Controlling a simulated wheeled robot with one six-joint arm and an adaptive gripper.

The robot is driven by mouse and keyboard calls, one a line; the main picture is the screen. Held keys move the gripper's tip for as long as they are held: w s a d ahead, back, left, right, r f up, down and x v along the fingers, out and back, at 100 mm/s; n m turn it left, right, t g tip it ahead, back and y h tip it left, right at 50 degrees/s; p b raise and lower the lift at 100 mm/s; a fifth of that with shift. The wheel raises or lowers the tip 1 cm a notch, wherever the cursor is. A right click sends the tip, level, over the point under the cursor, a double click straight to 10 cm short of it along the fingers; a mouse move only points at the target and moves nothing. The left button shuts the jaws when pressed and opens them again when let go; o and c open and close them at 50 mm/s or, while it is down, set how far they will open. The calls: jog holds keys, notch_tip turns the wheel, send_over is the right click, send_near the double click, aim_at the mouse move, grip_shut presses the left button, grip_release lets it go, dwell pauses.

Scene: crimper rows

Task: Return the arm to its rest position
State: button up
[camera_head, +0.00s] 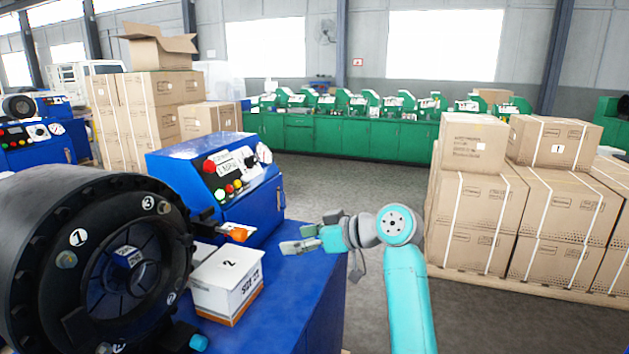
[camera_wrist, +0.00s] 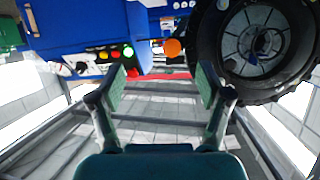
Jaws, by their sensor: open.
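My gripper (camera_head: 297,239) is at the end of my teal arm, above the blue bench top (camera_head: 300,275) in the head view. Its fingers point left, toward the blue control box (camera_head: 262,205) and the orange knob (camera_head: 237,234). In the wrist view my gripper (camera_wrist: 160,88) shows its two fingers spread apart with nothing between them. The wrist view also shows the control box's coloured buttons and the orange knob (camera_wrist: 173,47) beyond the fingertips.
A large black crimper head (camera_head: 100,265) stands at the left. A white box (camera_head: 228,285) marked 2 sits on the bench beside it. Stacked cartons (camera_head: 480,215) on a pallet stand at right. Green cabinets (camera_head: 345,138) line the back. Open grey floor lies between.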

notch_tip(320, 180, down, 14)
jog(key=s+d+m+t+h, duration=0.1)
jog(key=s+d+m+t, duration=0.1)
jog(key=d+m, duration=0.1)
jog(key=s+d+f+m+t+h, duration=0.25)
jog(key=s+d+f+m, duration=0.2)
jog(key=s+f, duration=0.65)
jog(key=s+d+f+m+t+h, duration=0.25)
jog(key=s+d+f+h, duration=0.2)
jog(key=s+f, duration=0.55)
jog(key=s+d+f+m+h, duration=0.15)
jog(key=s+d, duration=0.25)
jog(key=s, duration=0.6)
jog(key=s+d+f+m+h, duration=0.1)
jog(key=s+d+f, duration=0.25)
jog(key=s, duration=0.65)
jog(key=s+d+r+t+h, duration=0.1)
jog(key=s+d+r, duration=0.1)
jog(key=s+r, duration=1)
jog(key=s, duration=0.4)
jog(key=shift+s+r+t+h, duration=0.2)
jog(key=shift+s+t+h, duration=0.15)
jog(key=shift+s+t, duration=0.05)
